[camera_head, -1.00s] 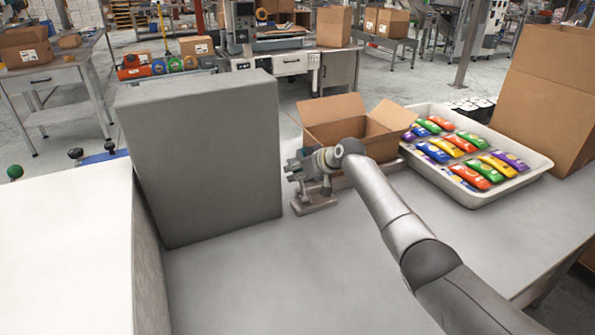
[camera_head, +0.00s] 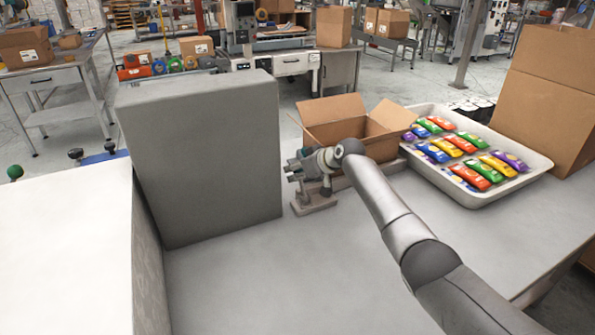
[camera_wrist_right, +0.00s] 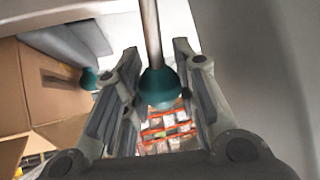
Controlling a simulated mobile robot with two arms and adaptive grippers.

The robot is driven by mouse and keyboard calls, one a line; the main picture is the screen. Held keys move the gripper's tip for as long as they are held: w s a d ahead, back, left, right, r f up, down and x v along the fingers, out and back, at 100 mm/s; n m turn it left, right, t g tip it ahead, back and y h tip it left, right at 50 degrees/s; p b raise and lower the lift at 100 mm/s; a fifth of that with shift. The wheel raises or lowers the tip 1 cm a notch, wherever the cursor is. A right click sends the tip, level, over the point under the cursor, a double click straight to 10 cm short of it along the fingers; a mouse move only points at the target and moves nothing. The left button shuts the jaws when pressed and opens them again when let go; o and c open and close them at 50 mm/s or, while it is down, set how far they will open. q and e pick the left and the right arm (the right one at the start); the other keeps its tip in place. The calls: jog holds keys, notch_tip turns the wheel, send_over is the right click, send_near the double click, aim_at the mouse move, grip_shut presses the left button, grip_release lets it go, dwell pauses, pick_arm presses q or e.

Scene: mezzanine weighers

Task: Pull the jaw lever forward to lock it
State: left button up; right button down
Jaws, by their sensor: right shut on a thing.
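My right gripper (camera_head: 300,170) is low over the table, beside a small grey metal fixture (camera_head: 314,206) in front of an open carton. In the right wrist view its two fingers (camera_wrist_right: 158,88) are on either side of a teal knob (camera_wrist_right: 158,86) on a metal rod (camera_wrist_right: 150,35), and the gripper is shut on this jaw lever. In the head view the gripper and wrist hide most of the lever. A second teal knob (camera_wrist_right: 88,79) shows at the left of the wrist view. My left gripper is in neither view.
The open carton (camera_head: 335,112) stands right behind the fixture. A white tray (camera_head: 480,201) of coloured packets lies to the right, by a tall cardboard box (camera_head: 550,90). A large grey block (camera_head: 205,160) stands to the left. The table front (camera_head: 270,285) is clear.

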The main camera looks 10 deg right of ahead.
jog(key=shift+d+f, duration=0.1)
jog(key=shift+f, duration=0.05)
jog(key=c, duration=1.5)
grip_release()
jog(key=o, duration=0.4)
jog(key=shift+w+f, duration=0.1)
jog(key=shift+w, duration=0.05)
jog(key=v, duration=1.2)
